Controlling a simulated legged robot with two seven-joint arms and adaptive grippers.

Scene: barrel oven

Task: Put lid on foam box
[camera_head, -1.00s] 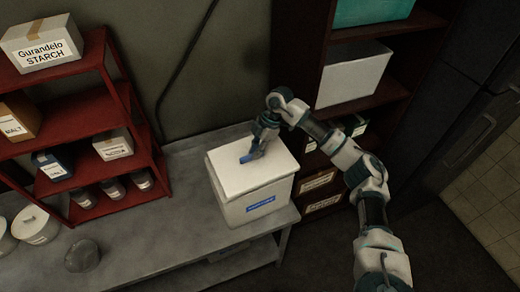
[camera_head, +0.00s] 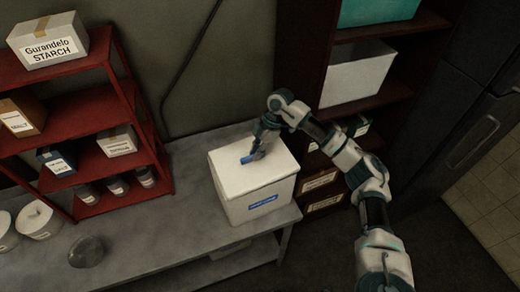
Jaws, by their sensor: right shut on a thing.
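The white foam box (camera_head: 258,207) stands on the grey table, with a blue label on its front. Its flat white lid (camera_head: 262,175) lies over the top of the box. The lid's edges look about in line with the box walls, with no clear gap at the front. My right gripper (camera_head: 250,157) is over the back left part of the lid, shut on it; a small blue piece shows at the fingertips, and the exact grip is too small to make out. My left gripper is out of view.
A red shelf (camera_head: 118,92) with cartons and jars stands left of the box. White tubs (camera_head: 38,219) and a glass bowl (camera_head: 87,251) are on the table's left. A dark shelf (camera_head: 392,92) holding a white bin (camera_head: 355,78) is at the right. The table (camera_head: 160,248) is clear before the box.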

